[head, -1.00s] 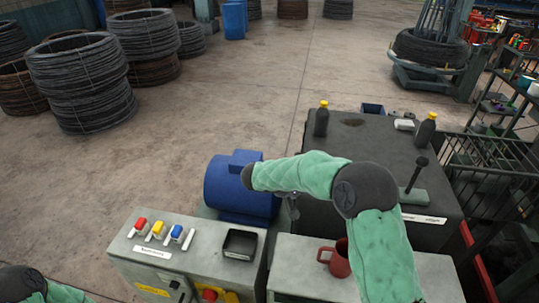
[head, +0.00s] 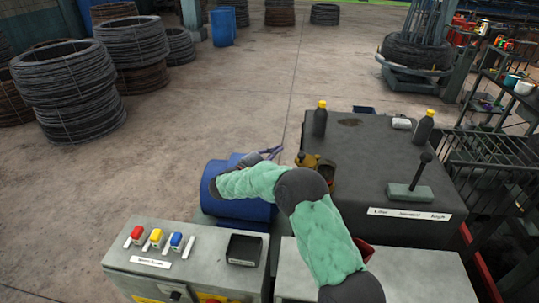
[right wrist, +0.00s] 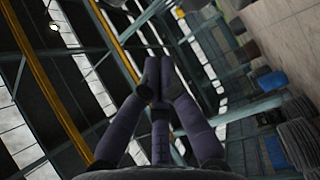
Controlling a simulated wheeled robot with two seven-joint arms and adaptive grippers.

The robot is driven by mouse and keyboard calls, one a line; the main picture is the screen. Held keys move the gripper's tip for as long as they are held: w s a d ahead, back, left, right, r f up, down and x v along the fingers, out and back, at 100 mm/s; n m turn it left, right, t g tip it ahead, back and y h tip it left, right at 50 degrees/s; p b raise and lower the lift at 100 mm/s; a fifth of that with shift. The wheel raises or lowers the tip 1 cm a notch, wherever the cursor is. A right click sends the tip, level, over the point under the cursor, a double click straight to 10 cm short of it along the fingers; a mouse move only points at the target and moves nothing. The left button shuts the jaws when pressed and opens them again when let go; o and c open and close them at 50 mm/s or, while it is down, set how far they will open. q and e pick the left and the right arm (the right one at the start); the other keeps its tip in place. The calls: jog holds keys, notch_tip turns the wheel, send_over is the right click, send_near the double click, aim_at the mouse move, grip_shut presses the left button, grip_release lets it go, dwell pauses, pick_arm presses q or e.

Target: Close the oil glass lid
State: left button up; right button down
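A brass-coloured fitting (head: 308,160), which looks like the oil glass, sits at the left edge of the dark machine top in the head view. It is small and partly covered by my right arm, so I cannot tell how its lid stands. My left gripper is out of view.
Two dark bottles with yellow caps (head: 320,119) (head: 423,127) and a lever (head: 420,175) stand on the machine top (head: 370,150). The blue motor (head: 235,205) is below my right forearm. A control box (head: 190,260) with coloured switches and a black tray (head: 244,249) is in front.

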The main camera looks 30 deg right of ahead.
aim_at(307, 157)
jog(key=s+d, duration=0.1)
jog(key=s+d+p, duration=0.1)
jog(key=d, duration=0.1)
jog(key=s+d+p, duration=0.1)
jog(key=shift+d+f, duration=0.2)
jog(key=shift+d, duration=0.1)
dwell(0.4)
